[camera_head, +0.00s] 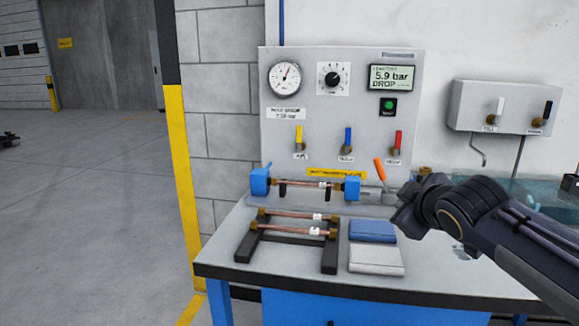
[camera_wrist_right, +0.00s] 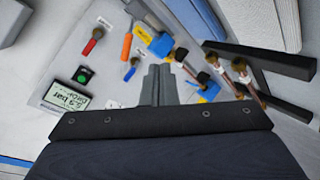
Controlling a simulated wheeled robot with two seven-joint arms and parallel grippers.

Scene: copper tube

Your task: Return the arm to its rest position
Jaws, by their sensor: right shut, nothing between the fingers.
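My right arm comes in from the right in the head view, with its dark wrist and gripper (camera_head: 405,212) in front of the test panel's lower right. Its fingers are hidden or hard to make out there. In the right wrist view the two grey fingers of my right gripper (camera_wrist_right: 158,72) are together with nothing between them. A copper tube (camera_head: 300,184) lies between two blue clamps (camera_head: 260,181). Two more copper tubes (camera_head: 290,215) lie on a black rack (camera_head: 328,258). My left gripper is not in view.
The grey test panel (camera_head: 320,110) has a gauge, coloured levers and a display reading 5.9 bar. An orange-handled lever (camera_head: 379,169) stands beside the right clamp. Blue and grey cloths (camera_head: 375,260) lie on the bench. A water tank (camera_head: 480,186) is behind my arm. Open floor is left.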

